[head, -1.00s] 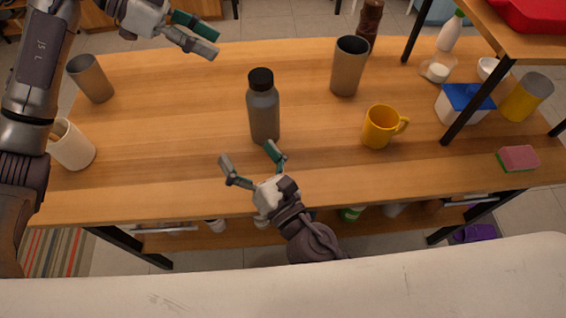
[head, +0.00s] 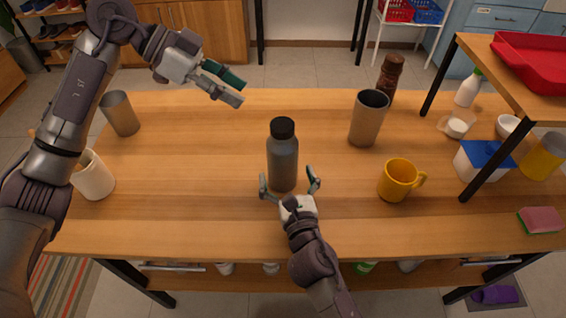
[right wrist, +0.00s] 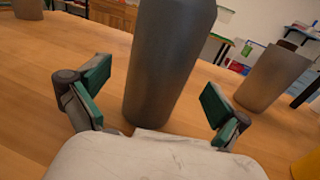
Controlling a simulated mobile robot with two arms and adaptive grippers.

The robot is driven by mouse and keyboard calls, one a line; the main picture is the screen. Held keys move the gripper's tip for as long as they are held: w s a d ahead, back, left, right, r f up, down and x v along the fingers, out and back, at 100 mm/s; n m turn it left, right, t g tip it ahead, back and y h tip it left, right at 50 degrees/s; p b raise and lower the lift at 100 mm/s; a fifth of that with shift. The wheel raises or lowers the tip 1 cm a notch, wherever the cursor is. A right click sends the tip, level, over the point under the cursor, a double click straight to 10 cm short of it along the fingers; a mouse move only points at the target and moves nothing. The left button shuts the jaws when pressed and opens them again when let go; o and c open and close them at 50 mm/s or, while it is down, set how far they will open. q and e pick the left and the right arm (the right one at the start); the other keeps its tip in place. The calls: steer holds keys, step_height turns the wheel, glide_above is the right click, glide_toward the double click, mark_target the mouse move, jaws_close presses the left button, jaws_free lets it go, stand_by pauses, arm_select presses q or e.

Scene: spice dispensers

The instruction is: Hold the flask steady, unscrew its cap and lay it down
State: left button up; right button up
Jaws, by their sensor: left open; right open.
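A grey flask (head: 282,163) with a black cap (head: 282,128) stands upright on the wooden table in the head view. Its cap sits on top. My right gripper (head: 289,181) is open at the flask's near side, low down, with a finger to each side. In the right wrist view the flask's body (right wrist: 166,65) rises between the open fingers (right wrist: 155,95), and a gap shows on both sides. The cap is out of that view. My left gripper (head: 232,87) is open and empty, above the back of the table, left of the flask and higher than it.
A yellow mug (head: 397,180) and a tall grey-brown cup (head: 368,118) stand right of the flask. Another cup (head: 120,113) and a white container (head: 93,177) stand at the left. A raised shelf (head: 510,75) is at the right. The table between flask and left cups is clear.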

steer(key=shift+x, duration=1.75)
steer(key=c, duration=1.8)
